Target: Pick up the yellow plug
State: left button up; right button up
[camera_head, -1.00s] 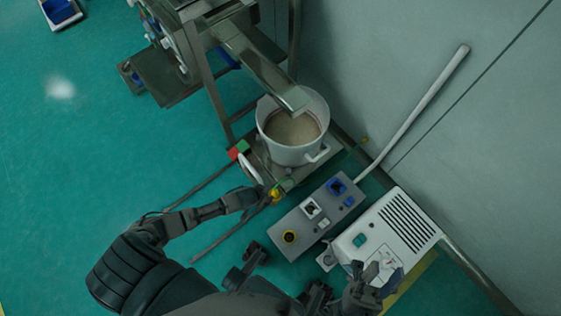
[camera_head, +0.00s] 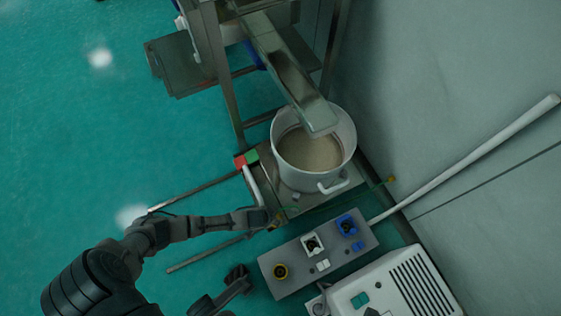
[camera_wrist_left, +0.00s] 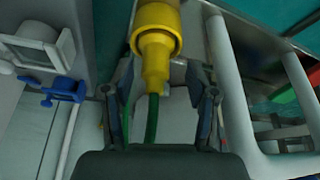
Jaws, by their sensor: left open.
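The yellow plug (camera_wrist_left: 157,45) is large at the top centre of the left wrist view, with a green cord running from it down between my fingers. My left gripper (camera_wrist_left: 163,90) is open, a finger on each side of the cord and the plug's narrow lower end. I cannot see contact. In the head view my left gripper (camera_head: 270,216) is beside the white handle bar, above the metal base, and mostly hides the plug; a little yellow (camera_head: 278,224) shows there.
A grey socket box (camera_head: 300,278) with yellow, white and blue sockets is right of the gripper. A white pot (camera_head: 318,181) sits under the metal chute (camera_head: 290,82). The wall is at right; green floor at left is clear.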

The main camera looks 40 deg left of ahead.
pick_arm(q)
jog(key=shift+d+f, duration=0.1)
jog(key=shift+f, duration=0.8)
jog(key=shift+w+d+b, duration=0.15)
jog(key=shift+w+b, duration=0.05)
jog(key=shift+b, duration=0.1)
jog(key=shift+w+d+r, duration=0.15)
jog(key=shift+r, duration=0.15)
jog(key=shift+a+f, duration=0.1)
jog(key=shift+a, duration=0.15)
grip_shut()
